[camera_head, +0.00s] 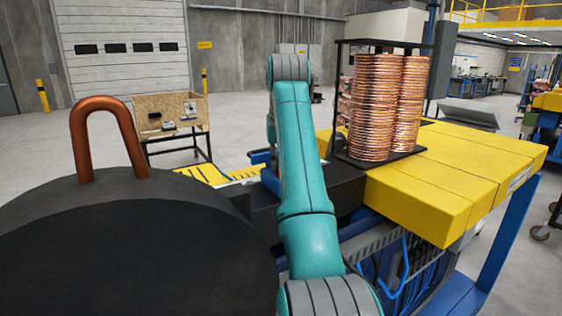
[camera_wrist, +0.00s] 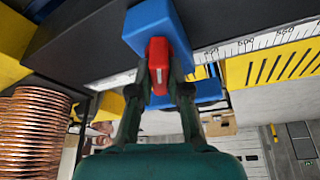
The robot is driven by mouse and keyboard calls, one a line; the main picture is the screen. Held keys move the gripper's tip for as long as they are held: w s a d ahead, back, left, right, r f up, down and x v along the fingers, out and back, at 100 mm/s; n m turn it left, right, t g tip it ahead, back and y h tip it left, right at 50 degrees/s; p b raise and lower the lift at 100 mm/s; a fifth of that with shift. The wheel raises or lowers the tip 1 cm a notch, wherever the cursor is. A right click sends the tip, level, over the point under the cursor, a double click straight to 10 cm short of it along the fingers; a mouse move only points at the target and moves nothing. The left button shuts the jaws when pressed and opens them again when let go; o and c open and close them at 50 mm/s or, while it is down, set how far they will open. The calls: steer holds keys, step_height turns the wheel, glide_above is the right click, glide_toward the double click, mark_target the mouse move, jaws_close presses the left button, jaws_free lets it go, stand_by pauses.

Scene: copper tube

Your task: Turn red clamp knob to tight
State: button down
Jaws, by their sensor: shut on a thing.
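The red clamp knob (camera_wrist: 157,52) shows in the wrist view against a blue clamp block (camera_wrist: 150,18). A pale line runs along the knob's face. My gripper (camera_wrist: 165,70) has its two fingers on either side of the knob and is shut on it. Another blue part of the clamp (camera_wrist: 188,92) lies just beyond the fingers. In the head view my teal arm hides the knob and the gripper; only a bit of blue (camera_head: 263,157) shows beside the arm.
A ruler strip (camera_wrist: 262,42) runs beside the clamp. Copper coils (camera_head: 375,105) stand in a black rack on the yellow machine bed (camera_head: 455,170). A bent copper tube (camera_head: 105,120) stands at left on a dark round body.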

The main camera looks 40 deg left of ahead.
steer(key=m+h, duration=0.1)
steer(key=m, duration=0.2)
steer(key=m+t+h, duration=0.1)
steer(key=m, duration=0.2)
steer(key=shift+m, duration=0.3)
steer(key=m+h, duration=0.2)
steer(key=m, duration=0.2)
steer(key=shift+m, duration=0.7)
steer(key=c, duration=1.1)
jaws_free()
